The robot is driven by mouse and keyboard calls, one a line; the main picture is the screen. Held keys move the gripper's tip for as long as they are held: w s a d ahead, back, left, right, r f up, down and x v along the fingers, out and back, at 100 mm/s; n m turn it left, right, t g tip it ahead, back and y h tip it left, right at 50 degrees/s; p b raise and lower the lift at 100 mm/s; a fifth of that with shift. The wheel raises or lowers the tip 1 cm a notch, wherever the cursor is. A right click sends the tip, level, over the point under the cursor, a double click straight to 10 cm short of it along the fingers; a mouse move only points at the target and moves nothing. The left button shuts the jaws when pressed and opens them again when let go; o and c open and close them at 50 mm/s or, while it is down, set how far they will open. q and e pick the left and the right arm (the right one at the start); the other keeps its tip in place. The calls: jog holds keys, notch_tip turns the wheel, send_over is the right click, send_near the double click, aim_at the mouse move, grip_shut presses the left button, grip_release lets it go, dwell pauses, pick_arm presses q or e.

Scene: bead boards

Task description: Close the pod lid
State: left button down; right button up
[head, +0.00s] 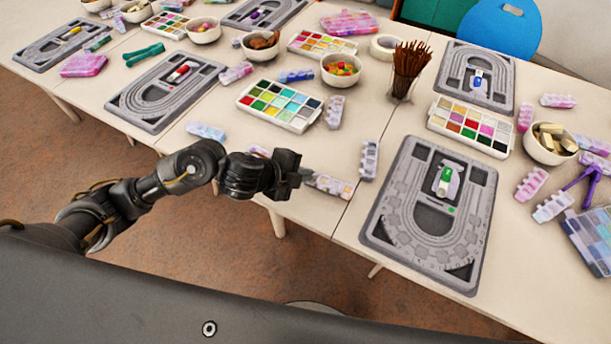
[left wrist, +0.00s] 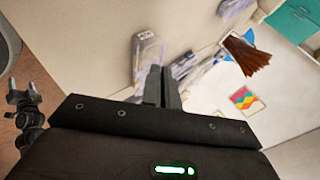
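A clear, purple-tinted pod box (head: 330,186) lies near the table's front edge, just right of my left gripper's tips. I cannot tell how its lid stands. A similar pod (head: 369,160) stands a little further right. My left gripper (head: 303,176) points right over the table edge. In the left wrist view its fingers (left wrist: 161,84) look together with nothing seen between them. One pod (left wrist: 147,55) is beyond and left of the fingers, another (left wrist: 184,64) to the right. A small dark gripper (left wrist: 23,97), apparently my right one, shows at the far left with two prongs apart.
A grey bead board (head: 432,212) lies to the right, and another (head: 168,88) to the left. A bead palette (head: 280,105), a bowl of beads (head: 342,69) and a cup of brown sticks (head: 408,69) stand behind. Bare tabletop (head: 310,150) lies around the pods.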

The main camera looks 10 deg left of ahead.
pick_arm(q)
jog(key=c, duration=1.6)
grip_release()
jog(key=shift+c, duration=0.2)
